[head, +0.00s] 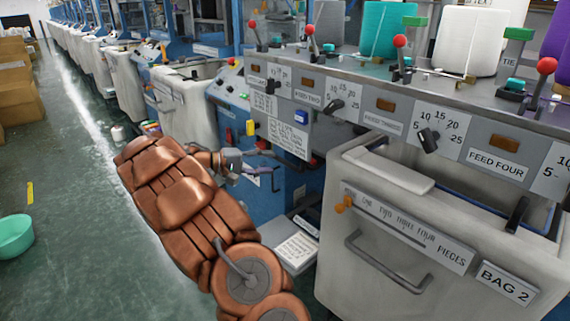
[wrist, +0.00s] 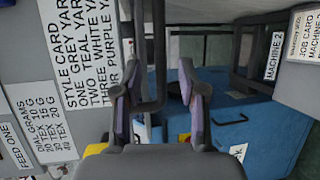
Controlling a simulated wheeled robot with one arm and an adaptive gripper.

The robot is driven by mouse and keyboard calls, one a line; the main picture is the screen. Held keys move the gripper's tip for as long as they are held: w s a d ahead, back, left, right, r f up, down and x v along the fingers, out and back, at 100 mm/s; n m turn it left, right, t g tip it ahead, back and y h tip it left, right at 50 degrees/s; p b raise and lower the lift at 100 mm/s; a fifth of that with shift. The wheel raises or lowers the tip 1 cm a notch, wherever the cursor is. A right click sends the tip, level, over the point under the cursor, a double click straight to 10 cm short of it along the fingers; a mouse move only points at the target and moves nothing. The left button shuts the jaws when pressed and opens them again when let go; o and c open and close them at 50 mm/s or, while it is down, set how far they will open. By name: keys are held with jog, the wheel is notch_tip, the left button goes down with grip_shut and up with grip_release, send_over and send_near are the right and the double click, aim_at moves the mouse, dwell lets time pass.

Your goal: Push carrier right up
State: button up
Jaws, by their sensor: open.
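No part in view is labelled as the right carrier, so I cannot tell which one it is. My gripper (head: 262,165) is in front of the machine's lower panel, just below the style card (head: 289,138). In the wrist view my gripper (wrist: 160,95) is open, with its two purple-padded fingers apart. A dark bent bar (wrist: 152,60) shows between and beyond the fingers; I cannot tell whether they touch it. The style card also shows in the wrist view (wrist: 88,50), at the left.
Red-knobbed levers, such as one over the feed panel (head: 309,30), stand along the machine's top. A pale bin (head: 410,240) labelled BAG 2 juts out at the right. A teal tub (head: 14,236) stands on the floor at left. The green aisle floor (head: 75,190) is mostly clear.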

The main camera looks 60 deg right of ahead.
aim_at(282, 162)
jog(key=x, duration=0.6)
jog(key=shift+s, duration=0.1)
jog(key=shift+c, duration=0.3)
grip_shut()
